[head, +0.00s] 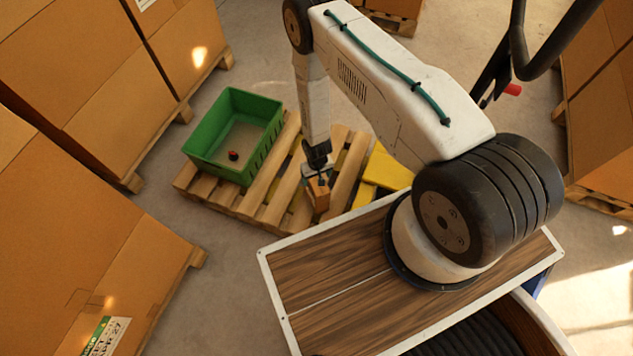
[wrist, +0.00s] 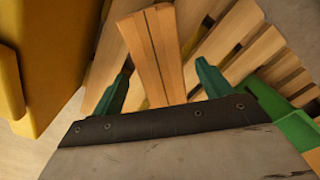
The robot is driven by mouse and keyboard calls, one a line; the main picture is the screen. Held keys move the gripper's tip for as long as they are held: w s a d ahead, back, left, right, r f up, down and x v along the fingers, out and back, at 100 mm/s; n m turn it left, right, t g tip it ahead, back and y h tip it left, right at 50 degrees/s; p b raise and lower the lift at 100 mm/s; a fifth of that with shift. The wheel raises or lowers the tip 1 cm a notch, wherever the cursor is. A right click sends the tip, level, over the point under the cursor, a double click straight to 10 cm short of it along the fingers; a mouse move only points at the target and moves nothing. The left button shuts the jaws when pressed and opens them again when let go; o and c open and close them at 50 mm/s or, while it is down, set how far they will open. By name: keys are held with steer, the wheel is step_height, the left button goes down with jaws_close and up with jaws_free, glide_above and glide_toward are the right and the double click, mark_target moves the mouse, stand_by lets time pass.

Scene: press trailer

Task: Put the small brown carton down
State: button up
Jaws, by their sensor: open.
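The small brown carton (head: 320,196) is at the front part of the wooden pallet (head: 272,212), right below my gripper (head: 318,174). It appears to rest on the slats, though its underside is hidden. My gripper's two green fingers (wrist: 163,84) are open, one on each side of the carton, with a gap visible on both sides.
A green crate (head: 205,118) with a small red and black object (head: 233,156) inside stands on the pallet's left. Yellow items (head: 386,170) lie to the right of the carton. Large stacked boxes (head: 60,240) stand at left. Bare slats lie between crate and carton.

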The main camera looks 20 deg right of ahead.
step_height(320, 180, up, 7)
steer(key=shift+r, duration=0.15)
steer(key=w+r, duration=0.4)
steer(key=r, duration=0.8)
steer(key=w+r, duration=0.4)
steer(key=r, duration=0.8)
steer(key=s+d+r, duration=0.1)
steer(key=s+r, duration=0.2)
steer(key=r, duration=1.6)
steer(key=s+d+r+t, duration=0.1)
steer(key=s+d+r, duration=0.1)
steer(key=s+r, duration=1.7)
steer(key=s, duration=0.3)
steer(key=s+r, duration=0.4)
steer(key=s, duration=0.3)
steer(key=shift+s+d+r, duration=0.15)
steer(key=shift+s+r, duration=0.1)
